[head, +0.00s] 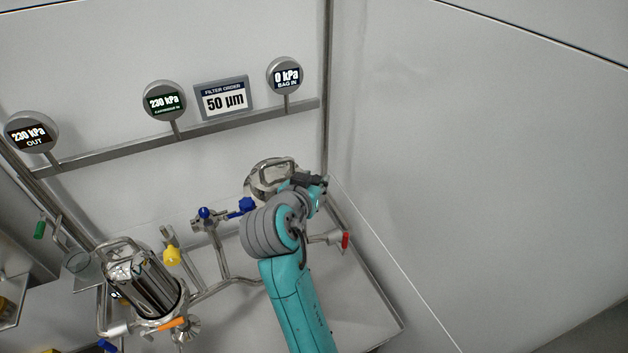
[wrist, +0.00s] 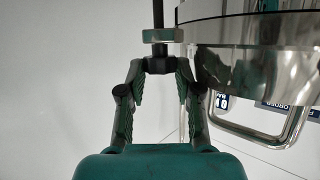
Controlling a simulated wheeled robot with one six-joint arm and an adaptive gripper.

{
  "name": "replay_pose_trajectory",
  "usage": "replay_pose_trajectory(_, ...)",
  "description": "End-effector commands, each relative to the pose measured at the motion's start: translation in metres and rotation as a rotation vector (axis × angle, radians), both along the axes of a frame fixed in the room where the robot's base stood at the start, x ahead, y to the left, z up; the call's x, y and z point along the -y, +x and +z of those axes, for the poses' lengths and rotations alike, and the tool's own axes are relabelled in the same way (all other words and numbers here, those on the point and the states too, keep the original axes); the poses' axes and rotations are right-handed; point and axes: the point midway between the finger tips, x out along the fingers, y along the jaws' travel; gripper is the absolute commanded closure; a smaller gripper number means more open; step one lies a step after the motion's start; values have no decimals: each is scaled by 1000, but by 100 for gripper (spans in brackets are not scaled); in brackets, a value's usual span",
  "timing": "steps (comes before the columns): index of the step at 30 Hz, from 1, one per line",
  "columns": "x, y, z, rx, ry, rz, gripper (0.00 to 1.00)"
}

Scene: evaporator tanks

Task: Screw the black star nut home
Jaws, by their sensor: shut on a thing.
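The black star nut (wrist: 160,65) shows in the wrist view between the two fingertips of my gripper (wrist: 160,71). The fingers are shut on it. It sits against a metal lug (wrist: 158,36), with a dark rod (wrist: 158,13) in line on the lug's other side. The lug is beside the rim of a polished steel vessel (wrist: 245,50). In the head view my arm reaches over to the right of the steel vessel (head: 262,178). The nut cannot be made out there.
The vessel has a bent handle (wrist: 270,135). In the head view, a blue-handled valve (head: 205,213) is on the left and a red-handled valve (head: 345,240) on the right. A second steel vessel (head: 148,285) stands lower left. A gauge rail (head: 220,128) runs along the wall.

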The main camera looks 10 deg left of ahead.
Motion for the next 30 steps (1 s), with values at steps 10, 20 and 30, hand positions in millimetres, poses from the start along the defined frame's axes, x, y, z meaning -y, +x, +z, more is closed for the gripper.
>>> replay_pose_trajectory(10,0,0,-1,-3,-1,2,41)
replay_pose_trajectory(20,-2,0,0,0,1,8,41)
replay_pose_trajectory(30,3,0,0,1,3,161,41)
